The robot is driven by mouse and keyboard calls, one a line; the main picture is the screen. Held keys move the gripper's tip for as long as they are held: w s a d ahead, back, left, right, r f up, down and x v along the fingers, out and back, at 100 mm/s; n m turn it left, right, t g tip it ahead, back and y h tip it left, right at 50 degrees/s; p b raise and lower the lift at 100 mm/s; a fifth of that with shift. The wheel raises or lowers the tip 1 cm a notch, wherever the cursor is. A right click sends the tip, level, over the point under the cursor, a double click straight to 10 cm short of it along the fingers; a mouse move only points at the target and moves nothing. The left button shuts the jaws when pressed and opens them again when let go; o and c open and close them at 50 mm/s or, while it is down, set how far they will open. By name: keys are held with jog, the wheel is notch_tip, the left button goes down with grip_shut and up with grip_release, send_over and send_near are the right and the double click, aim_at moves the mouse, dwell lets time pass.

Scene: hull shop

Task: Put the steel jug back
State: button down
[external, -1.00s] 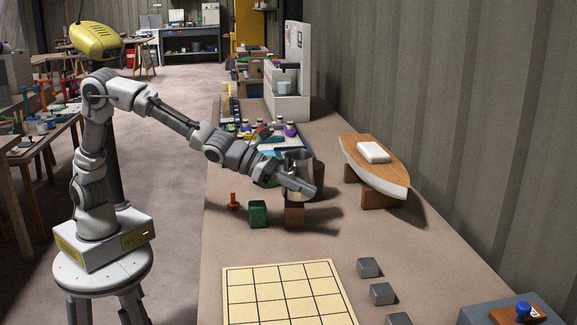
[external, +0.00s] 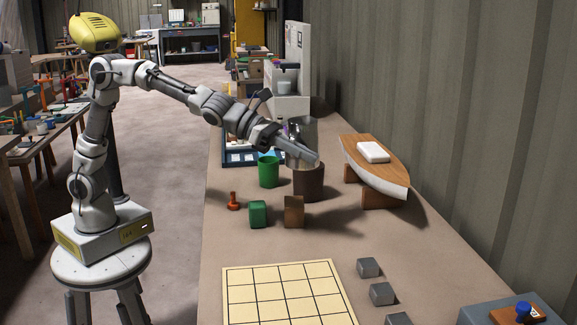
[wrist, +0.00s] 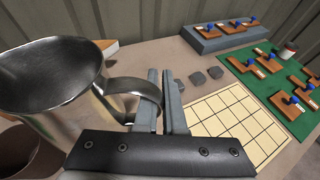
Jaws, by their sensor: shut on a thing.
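The steel jug (external: 302,129) is off the bench in the external view, beyond and partly hidden by my gripper (external: 308,157). In the wrist view the shiny jug (wrist: 55,88) fills the left side, with its open mouth showing. My gripper (wrist: 166,100) is shut on the jug's curved handle (wrist: 135,88). A dark brown round container (external: 308,184) stands on the bench just below the gripper in the external view. Its rim also shows at the lower left of the wrist view, beside the jug.
A green cup (external: 268,172), a green block (external: 258,214), a brown block (external: 294,212) and an orange peg piece (external: 233,201) stand near. A model boat hull (external: 376,166) is to the right. A gridded board (external: 288,293) and grey blocks (external: 381,293) lie nearer. Bare bench lies between.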

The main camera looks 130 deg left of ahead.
jog(key=w+d+m+h+p, duration=0.3)
jog(key=d+m+h+p, duration=0.35)
jog(key=d+p, duration=0.6)
jog(key=s+d+m+g+h+p, duration=0.2)
jog(key=s+d+m+h+p, duration=0.1)
jog(key=d, duration=0.5)
jog(key=s+d+m+g+h+p, duration=0.1)
jog(key=s+d+m+h+p, duration=0.2)
jog(key=d, duration=0.5)
jog(key=shift+n+h, duration=0.25)
jog(key=shift+h, duration=0.3)
jog(key=shift+w+a+f, duration=0.8)
jog(key=shift+a+f, duration=0.8)
jog(key=shift+f, duration=1.05)
jog(key=shift+w+a+f, duration=0.85)
jog(key=shift+a+f, duration=0.8)
jog(key=shift+f, duration=1)
jog(key=shift+w+a+f, duration=0.8)
jog(key=shift+a+f, duration=0.8)
jog(key=shift+f, duration=1.05)
